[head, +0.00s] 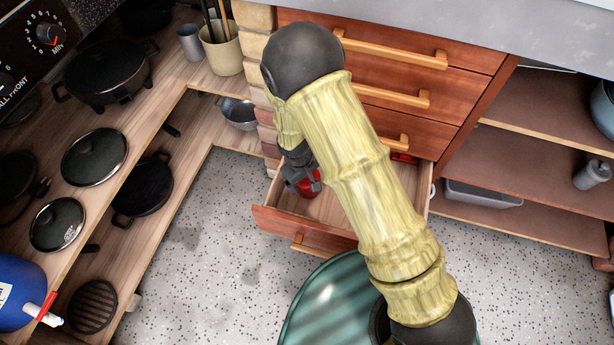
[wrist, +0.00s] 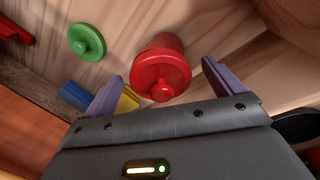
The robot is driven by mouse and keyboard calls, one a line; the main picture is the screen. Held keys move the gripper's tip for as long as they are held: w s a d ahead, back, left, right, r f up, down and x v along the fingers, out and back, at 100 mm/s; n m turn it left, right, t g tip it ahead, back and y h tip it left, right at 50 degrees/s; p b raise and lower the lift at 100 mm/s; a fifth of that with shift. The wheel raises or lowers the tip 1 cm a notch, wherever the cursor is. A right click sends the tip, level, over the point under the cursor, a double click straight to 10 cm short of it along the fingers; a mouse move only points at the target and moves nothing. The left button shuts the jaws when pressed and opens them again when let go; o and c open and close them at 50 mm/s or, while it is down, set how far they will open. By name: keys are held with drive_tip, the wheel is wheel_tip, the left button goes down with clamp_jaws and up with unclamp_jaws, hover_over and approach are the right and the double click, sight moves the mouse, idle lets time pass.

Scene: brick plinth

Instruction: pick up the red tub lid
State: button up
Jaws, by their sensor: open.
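The red tub lid (wrist: 160,75) is a round disc with a small knob, seen between my fingers in the wrist view. It appears to sit on a red tub body, which shows just behind its rim. In the head view a bit of red (head: 311,186) shows beside my gripper (head: 300,180), inside the open drawer (head: 335,208). In the wrist view my gripper (wrist: 162,69) is open, with one purple finger on each side of the lid and gaps to it. Nothing is held.
In the wrist view a green lid (wrist: 87,42) lies left of the red one, with blue (wrist: 75,95) and yellow (wrist: 128,99) pieces below it. Drawer walls are close around. Closed drawers (head: 420,60) rise above, and a brick post (head: 268,130) stands left.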

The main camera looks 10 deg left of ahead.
drive_tip(key=shift+w, duration=0.1)
drive_tip(key=c, duration=1.1)
drive_tip(key=shift+a+r, duration=0.1)
drive_tip(key=shift+r, duration=0.15)
wheel_tip(320, 180, up, 10)
drive_tip(key=p, duration=0.5)
drive_tip(key=shift+f, duration=0.2)
